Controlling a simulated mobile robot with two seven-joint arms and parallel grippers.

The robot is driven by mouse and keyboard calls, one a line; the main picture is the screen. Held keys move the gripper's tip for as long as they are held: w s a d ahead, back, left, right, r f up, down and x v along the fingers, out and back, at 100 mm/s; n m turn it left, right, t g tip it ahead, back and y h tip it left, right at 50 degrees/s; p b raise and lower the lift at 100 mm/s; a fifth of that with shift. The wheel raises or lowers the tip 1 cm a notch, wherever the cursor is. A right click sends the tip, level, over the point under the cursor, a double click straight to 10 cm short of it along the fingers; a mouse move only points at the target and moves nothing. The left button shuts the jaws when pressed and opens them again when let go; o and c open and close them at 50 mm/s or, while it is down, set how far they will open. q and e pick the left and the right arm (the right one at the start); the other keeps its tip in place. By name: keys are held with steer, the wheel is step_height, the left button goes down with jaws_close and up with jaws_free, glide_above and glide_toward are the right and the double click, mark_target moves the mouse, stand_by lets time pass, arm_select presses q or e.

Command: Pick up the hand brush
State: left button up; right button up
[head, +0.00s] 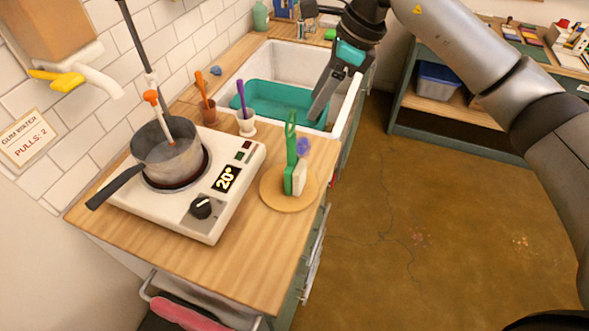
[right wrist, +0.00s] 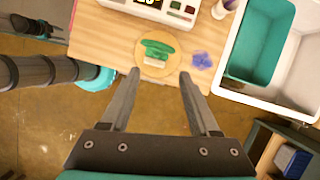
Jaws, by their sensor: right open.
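The hand brush (head: 289,178) has a green back and handle and pale bristles. In the head view it stands on a round wooden board (head: 270,199) near the counter's right edge, its looped handle upward. The right wrist view shows the brush (right wrist: 157,52) from above, just beyond and between my fingertips. My right gripper (head: 320,104) is above the sink side of the counter in the head view, open and empty. In the right wrist view its two fingers (right wrist: 159,75) are spread wide, apart from the brush.
A purple patch (head: 303,146) lies beside the board. A hotplate (head: 226,177) with a grey pot (head: 165,155) stands left of it. A white cup (head: 246,127) stands behind, near the sink with a teal basin (head: 285,98). The floor right of the counter is open.

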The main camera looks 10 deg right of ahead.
mark_target(292, 144)
steer(key=shift+s+p+x, duration=0.15)
steer(key=shift+p+x, duration=0.3)
steer(key=shift+x, duration=2.95)
steer(key=shift+s+p+x, duration=0.2)
steer(key=shift+p+x, duration=0.2)
steer(key=shift+x, duration=3)
jaws_close()
